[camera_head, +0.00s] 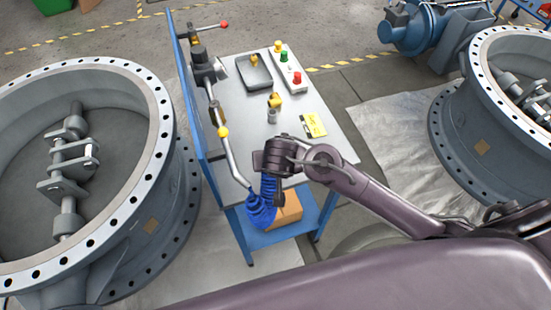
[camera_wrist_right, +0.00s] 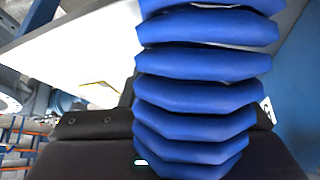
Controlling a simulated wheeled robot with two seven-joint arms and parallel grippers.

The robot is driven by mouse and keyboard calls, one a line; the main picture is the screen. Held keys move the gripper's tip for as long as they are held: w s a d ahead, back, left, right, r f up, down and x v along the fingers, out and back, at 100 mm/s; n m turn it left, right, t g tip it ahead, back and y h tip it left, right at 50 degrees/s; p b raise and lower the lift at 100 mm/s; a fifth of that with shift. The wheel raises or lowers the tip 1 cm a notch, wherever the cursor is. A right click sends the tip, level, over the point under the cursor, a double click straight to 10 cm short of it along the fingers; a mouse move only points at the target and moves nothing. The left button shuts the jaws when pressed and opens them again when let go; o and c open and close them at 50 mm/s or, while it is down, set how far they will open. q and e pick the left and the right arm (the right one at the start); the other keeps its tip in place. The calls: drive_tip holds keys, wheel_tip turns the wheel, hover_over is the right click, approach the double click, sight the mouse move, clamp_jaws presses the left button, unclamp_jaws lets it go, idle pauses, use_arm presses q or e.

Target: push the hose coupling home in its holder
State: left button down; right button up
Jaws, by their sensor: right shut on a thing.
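My right arm comes in from the right in the head view. Its right gripper (camera_head: 272,188) is at the near edge of the workbench, beside the blue panel. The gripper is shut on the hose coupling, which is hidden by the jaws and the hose. A blue ribbed hose (camera_head: 261,212) hangs below the gripper. In the right wrist view the hose (camera_wrist_right: 203,65) fills the middle, in front of the dark gripper body. I cannot make out the holder or how the coupling sits against it. My left gripper is not in view.
The grey workbench (camera_head: 318,153) carries a dark tray (camera_head: 254,73), a button box (camera_head: 285,66) and a yellow tag (camera_head: 314,125). A cardboard box (camera_head: 287,209) sits below. Large valve bodies stand on both sides.

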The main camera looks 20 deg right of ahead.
drive_tip(key=shift+f+b, duration=0.35)
drive_tip(key=shift+f, duration=0.05)
idle(0.4)
drive_tip(key=o, duration=1.5)
drive_tip(key=shift+c, duration=0.2)
drive_tip(key=shift+r, duration=0.1)
drive_tip(key=shift+r+p, duration=3.7)
drive_tip(key=shift+p, duration=0.05)
